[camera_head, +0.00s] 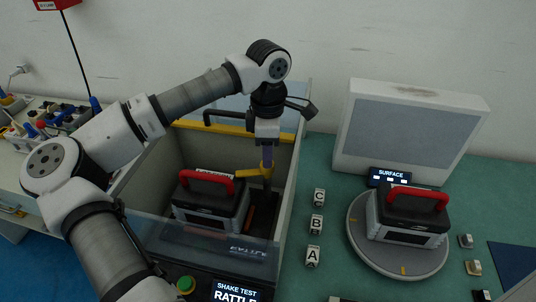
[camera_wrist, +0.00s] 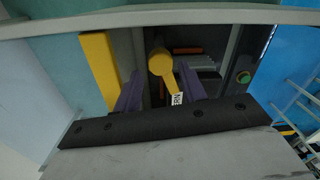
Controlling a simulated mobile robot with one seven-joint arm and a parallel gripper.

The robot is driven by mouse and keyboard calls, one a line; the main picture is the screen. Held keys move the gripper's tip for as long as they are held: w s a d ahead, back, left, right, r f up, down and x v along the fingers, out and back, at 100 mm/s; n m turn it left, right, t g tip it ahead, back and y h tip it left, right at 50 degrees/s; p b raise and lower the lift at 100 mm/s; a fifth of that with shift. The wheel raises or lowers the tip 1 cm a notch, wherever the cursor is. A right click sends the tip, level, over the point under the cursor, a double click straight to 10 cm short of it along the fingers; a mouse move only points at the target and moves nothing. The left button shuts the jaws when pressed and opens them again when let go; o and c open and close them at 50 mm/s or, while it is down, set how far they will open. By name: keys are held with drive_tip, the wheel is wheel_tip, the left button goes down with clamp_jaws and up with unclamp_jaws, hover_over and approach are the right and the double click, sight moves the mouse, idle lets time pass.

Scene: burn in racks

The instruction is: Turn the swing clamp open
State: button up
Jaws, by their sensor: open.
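The yellow swing clamp (camera_head: 252,173) is in the open-topped shake test box, beside the black and grey case with a red handle (camera_head: 207,178). In the head view its arm points left, towards the case. In the wrist view the clamp (camera_wrist: 160,62) shows a round yellow end and a short arm reaching down between my fingers. My gripper (camera_head: 267,164) points down from above at the clamp. Its purple fingers (camera_wrist: 160,88) are apart, one on each side of the yellow arm. I cannot tell whether they touch it. A white label (camera_wrist: 177,99), partly hidden, shows near the right finger.
The shake test box has a yellow rear rail (camera_head: 220,128) and a clear front panel. A green button (camera_head: 186,284) is at its front. Lettered blocks (camera_head: 317,224) stand to the right. A second case (camera_head: 408,213) sits on a round plate (camera_head: 357,238).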

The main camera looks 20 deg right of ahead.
sight(255, 170)
drive_tip(key=shift+f+p, duration=0.3)
drive_tip(key=shift+f, duration=1.4)
clamp_jaws()
